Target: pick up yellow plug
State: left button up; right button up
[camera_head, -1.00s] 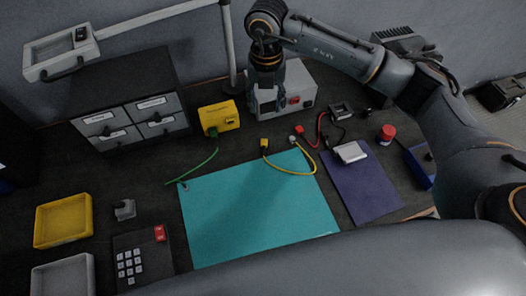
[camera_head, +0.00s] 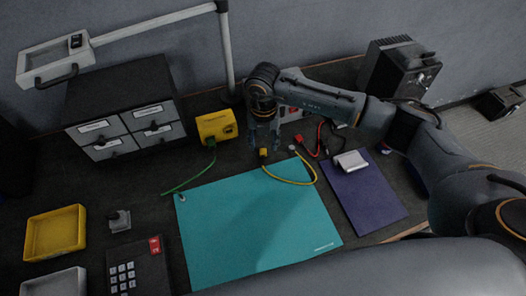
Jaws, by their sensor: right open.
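The yellow plug (camera_head: 263,152) lies on the dark bench just behind the teal mat (camera_head: 255,215), with a yellow cable (camera_head: 300,182) curving from it to the right over the mat's back edge. My right gripper (camera_head: 264,138) points down just behind and above the plug. Its jaws are open, and I see nothing held in them. Whether the fingers touch the plug I cannot tell. My left gripper is not in view.
A yellow box (camera_head: 217,126) with a green cable stands left of my right gripper. A red plug (camera_head: 299,139) and dark cables lie to the right. A purple mat (camera_head: 368,197) carries a small grey device (camera_head: 350,161). Drawers (camera_head: 125,127) stand at the back left.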

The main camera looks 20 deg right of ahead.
aim_at(263, 152)
notch_tip(263, 152, down, 4)
jog(key=shift+w+r, duration=0.1)
jog(key=shift+r, duration=0.1)
jog(key=c, duration=0.9)
jog(key=shift+r, duration=0.55)
notch_tip(263, 152, up, 2)
jog(key=shift+r, duration=0.15)
jog(key=s+r, duration=0.3)
jog(key=s, duration=0.1)
jog(key=s+r+b, duration=0.1)
jog(key=s+r, duration=0.2)
jog(key=s, duration=0.2)
jog(key=s+r, duration=0.3)
jog(key=s, duration=0.2)
jog(key=shift+a+r+b, duration=0.3)
jog(key=shift+a, duration=0.05)
